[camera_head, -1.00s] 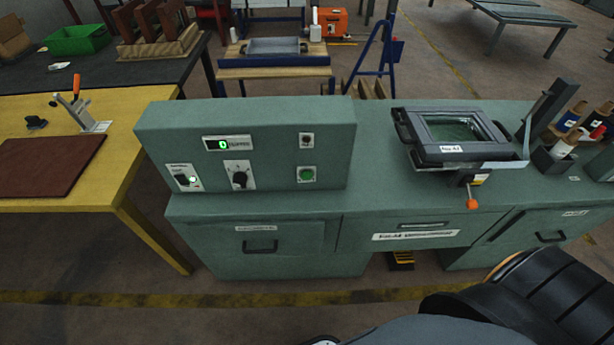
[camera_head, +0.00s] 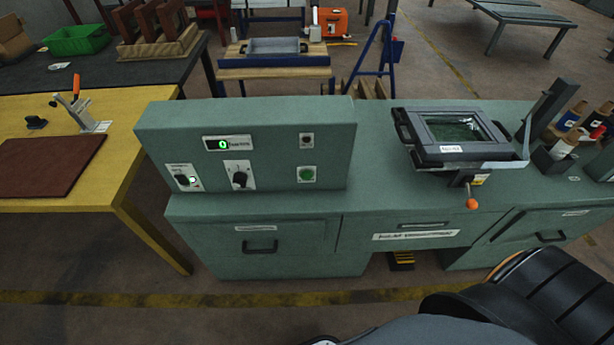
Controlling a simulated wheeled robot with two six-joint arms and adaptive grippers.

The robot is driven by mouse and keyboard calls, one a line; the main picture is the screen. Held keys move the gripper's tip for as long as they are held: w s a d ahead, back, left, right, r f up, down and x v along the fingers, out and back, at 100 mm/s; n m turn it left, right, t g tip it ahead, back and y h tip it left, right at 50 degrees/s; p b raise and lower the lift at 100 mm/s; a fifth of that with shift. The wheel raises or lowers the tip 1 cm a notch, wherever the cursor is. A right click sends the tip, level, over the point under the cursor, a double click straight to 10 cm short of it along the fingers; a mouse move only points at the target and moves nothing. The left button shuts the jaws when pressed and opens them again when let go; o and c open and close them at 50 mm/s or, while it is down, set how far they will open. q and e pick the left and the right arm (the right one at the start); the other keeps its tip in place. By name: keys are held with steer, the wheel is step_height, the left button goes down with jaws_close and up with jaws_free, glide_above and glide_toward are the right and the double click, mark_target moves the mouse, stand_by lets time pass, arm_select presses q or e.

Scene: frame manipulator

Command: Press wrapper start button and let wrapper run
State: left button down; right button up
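A green machine with a raised control panel (camera_head: 270,132) stands in the middle of the camera_head view. On the panel are a green round button (camera_head: 307,174), a small dark button (camera_head: 307,140) above it, a black rotary knob (camera_head: 239,177), a switch (camera_head: 184,179) with a small light beside it, and a display (camera_head: 227,143) with a green 0. A black frame device (camera_head: 457,137) with an orange-tipped handle (camera_head: 472,204) sits on the top to the right. Neither gripper is in view. Nothing touches the panel.
A yellow table (camera_head: 125,185) with a red-brown mat (camera_head: 48,167) and a toggle clamp (camera_head: 78,107) stands at the left. Bottles (camera_head: 571,118) in a holder stand at the far right. A dark arm part of mine fills the bottom right.

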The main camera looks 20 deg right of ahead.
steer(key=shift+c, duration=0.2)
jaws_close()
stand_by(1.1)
